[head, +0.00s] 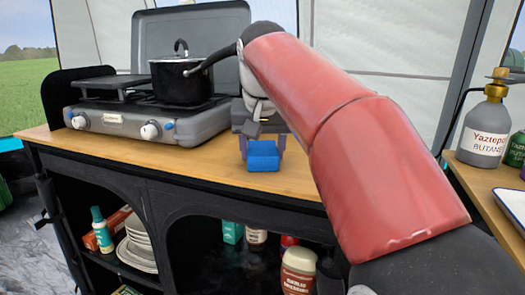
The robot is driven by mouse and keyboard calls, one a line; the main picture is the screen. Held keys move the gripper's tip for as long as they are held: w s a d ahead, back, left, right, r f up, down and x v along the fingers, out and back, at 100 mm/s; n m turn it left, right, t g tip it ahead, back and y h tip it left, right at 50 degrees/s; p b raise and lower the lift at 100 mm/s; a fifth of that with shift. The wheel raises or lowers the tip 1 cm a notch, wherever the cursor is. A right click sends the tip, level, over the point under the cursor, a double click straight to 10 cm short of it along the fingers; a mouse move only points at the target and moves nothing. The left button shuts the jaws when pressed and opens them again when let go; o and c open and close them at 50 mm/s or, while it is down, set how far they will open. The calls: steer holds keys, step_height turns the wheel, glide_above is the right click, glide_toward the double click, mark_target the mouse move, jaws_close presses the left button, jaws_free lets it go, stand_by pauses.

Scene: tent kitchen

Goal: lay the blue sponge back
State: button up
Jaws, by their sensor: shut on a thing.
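The blue sponge (263,157) is at the front part of the wooden counter top (205,160), to the right of the stove. My gripper (263,148) is shut on the sponge from behind and above, with its fingers at the sponge's left and right sides. My red arm reaches over the counter from the right. I cannot tell from this view whether the sponge's underside touches the counter.
A grey camping stove (165,127) with a black pot (182,80) stands at the left of the counter. Bare wood lies left and right of the sponge. Shelves below hold plates (138,245) and bottles. A gas bottle (487,125) stands on the right-hand table.

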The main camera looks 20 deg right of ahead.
steer(key=o, duration=0.9)
steer(key=p+v, duration=0.3)
steer(key=v, duration=0.9)
steer(key=shift+s+p, duration=0.1)
steer(key=shift+p, duration=0.25)
steer(key=shift+s, duration=0.1)
